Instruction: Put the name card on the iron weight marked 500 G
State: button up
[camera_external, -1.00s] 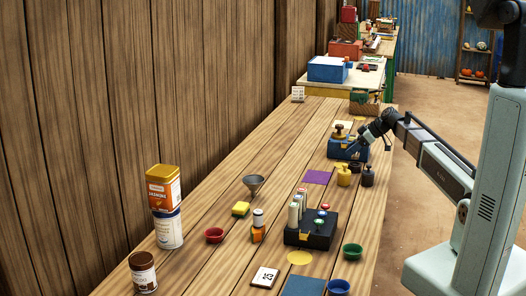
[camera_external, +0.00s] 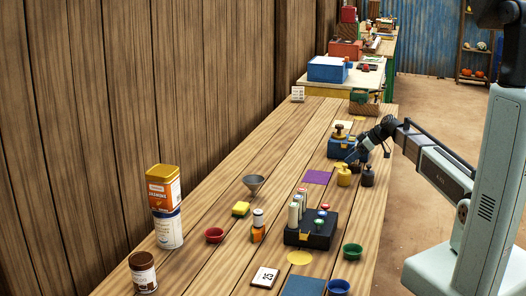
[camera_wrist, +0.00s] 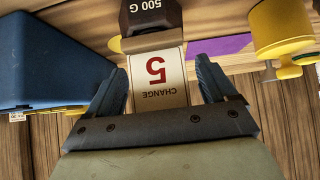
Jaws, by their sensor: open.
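A white card with a red 5 and the word CHANGE (camera_wrist: 159,72) shows upside down in the wrist view. My open gripper (camera_wrist: 158,84) has one finger on each side of it, with visible gaps. A dark iron weight marked 500 G (camera_wrist: 152,14) is at the top of the wrist view, just beyond the card's far edge. A tan strip shows at that edge; I cannot tell whether card and weight touch. In the external view my gripper (camera_external: 352,160) is low in front of the blue box and the card is not clearly visible.
The blue box (camera_wrist: 50,62) is close on the left in the wrist view. A yellow weight (camera_wrist: 281,30) and a purple cloth (camera_wrist: 218,46) are to the right. In the external view a dark weight (camera_external: 368,177) stands beside the yellow one. A 25 card (camera_external: 264,278) lies in the foreground.

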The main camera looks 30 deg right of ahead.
jog(key=shift+r, duration=0.2)
jog(key=v, duration=1.2)
